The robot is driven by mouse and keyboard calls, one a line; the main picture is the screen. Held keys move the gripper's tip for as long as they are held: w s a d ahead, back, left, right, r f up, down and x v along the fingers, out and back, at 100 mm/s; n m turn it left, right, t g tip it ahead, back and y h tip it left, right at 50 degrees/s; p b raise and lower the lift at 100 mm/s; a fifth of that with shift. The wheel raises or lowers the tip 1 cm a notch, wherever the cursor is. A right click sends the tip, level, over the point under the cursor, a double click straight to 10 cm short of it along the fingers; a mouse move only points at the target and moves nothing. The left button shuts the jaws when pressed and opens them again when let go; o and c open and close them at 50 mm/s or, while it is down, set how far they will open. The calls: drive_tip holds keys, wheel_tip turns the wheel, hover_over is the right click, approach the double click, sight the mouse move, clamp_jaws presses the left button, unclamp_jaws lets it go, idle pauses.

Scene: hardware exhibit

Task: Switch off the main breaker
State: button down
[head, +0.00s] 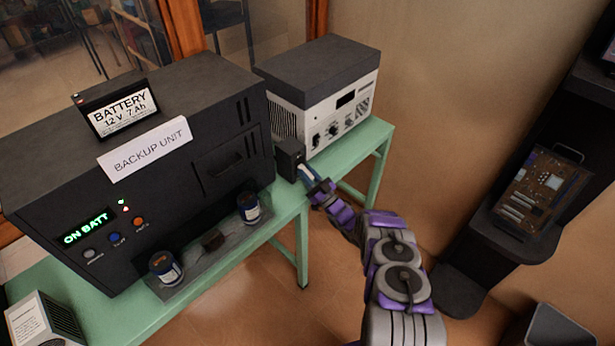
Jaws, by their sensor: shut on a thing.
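A small black box (289,158), which looks like the main breaker, stands on the green table between the backup unit and the white-fronted device. A pale lever-like part (305,171) juts from its right side. My gripper (311,178) reaches in from the lower right and is shut on this pale part. The fingertips are small in the picture and partly cover it, so the lever's exact position cannot be told.
The black backup unit (222,208) shows "ON BATT" and carries a battery (118,108). The white-fronted device (323,125) stands behind the breaker. A circuit board (541,190) lies on a dark shelf at right.

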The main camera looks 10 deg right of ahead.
drive_tip(key=shift+f, duration=0.25)
drive_tip(key=c, duration=0.9)
unclamp_jaws()
drive_tip(key=shift+r, duration=0.1)
drive_tip(key=b+v, duration=0.1)
drive_tip(key=v, duration=0.4)
drive_tip(key=b+v, duration=0.2)
drive_tip(key=v, duration=0.4)
drive_tip(key=b+v, duration=0.1)
drive_tip(key=v, duration=0.5)
drive_tip(key=shift+d+f, duration=0.1)
drive_tip(key=shift+f, duration=0.35)
